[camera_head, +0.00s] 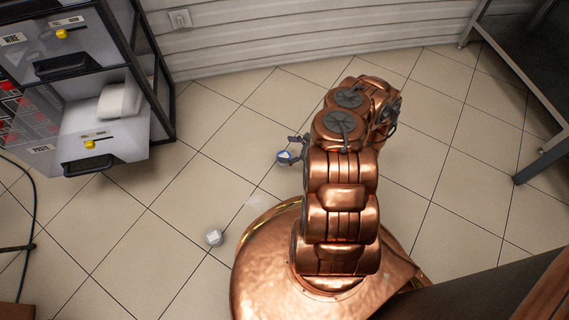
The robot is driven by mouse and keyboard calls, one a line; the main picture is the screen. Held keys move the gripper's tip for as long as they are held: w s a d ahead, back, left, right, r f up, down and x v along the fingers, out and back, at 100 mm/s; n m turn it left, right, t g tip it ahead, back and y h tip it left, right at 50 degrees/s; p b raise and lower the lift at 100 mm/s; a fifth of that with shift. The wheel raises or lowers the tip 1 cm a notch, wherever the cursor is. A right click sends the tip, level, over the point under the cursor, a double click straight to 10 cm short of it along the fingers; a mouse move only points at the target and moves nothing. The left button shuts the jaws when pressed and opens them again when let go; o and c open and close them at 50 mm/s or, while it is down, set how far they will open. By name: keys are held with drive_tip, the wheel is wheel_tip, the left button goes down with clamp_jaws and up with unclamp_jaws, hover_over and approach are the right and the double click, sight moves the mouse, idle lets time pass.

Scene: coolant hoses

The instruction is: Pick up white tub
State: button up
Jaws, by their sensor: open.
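A small white tub-like object (213,237) stands on the tiled floor, left of my round copper base. A small blue-and-white round thing (284,157) shows at my gripper (292,149), just left of my arm. I cannot tell which of these is the white tub. My gripper is open, with its dark fingers partly hidden behind my copper arm. I cannot tell whether the blue-and-white thing lies between the fingers or on the floor below them.
A dark-framed rack (160,95) at the left holds grey drawers; the lower one (105,140) carries a white rounded object (118,101). A black cable (33,205) lies at the far left. A dark metal table (530,60) stands at the right. Floor between is mostly clear.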

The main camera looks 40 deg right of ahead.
sight(292, 166)
drive_tip(key=shift+m+h, duration=0.8)
drive_tip(key=shift+m, duration=0.1)
drive_tip(key=s+d+f, duration=0.1)
drive_tip(key=f, duration=0.1)
drive_tip(key=s+f+b, duration=0.1)
drive_tip(key=f, duration=0.1)
drive_tip(key=s+d+f, duration=0.1)
drive_tip(key=s+f, duration=0.1)
drive_tip(key=f, duration=0.1)
drive_tip(key=shift+d, duration=0.3)
drive_tip(key=shift+b+x, duration=0.85)
drive_tip(key=shift+x, duration=0.6)
drive_tip(key=b+x, duration=0.2)
drive_tip(key=x, duration=0.2)
drive_tip(key=shift+b, duration=0.3)
drive_tip(key=shift+w+a, duration=0.1)
drive_tip(key=shift+w, duration=0.25)
drive_tip(key=shift+c, duration=0.3)
drive_tip(key=c, duration=1.3)
drive_tip(key=shift+o, duration=0.2)
wheel_tip(292, 166, up, 10)
drive_tip(key=p, duration=0.4)
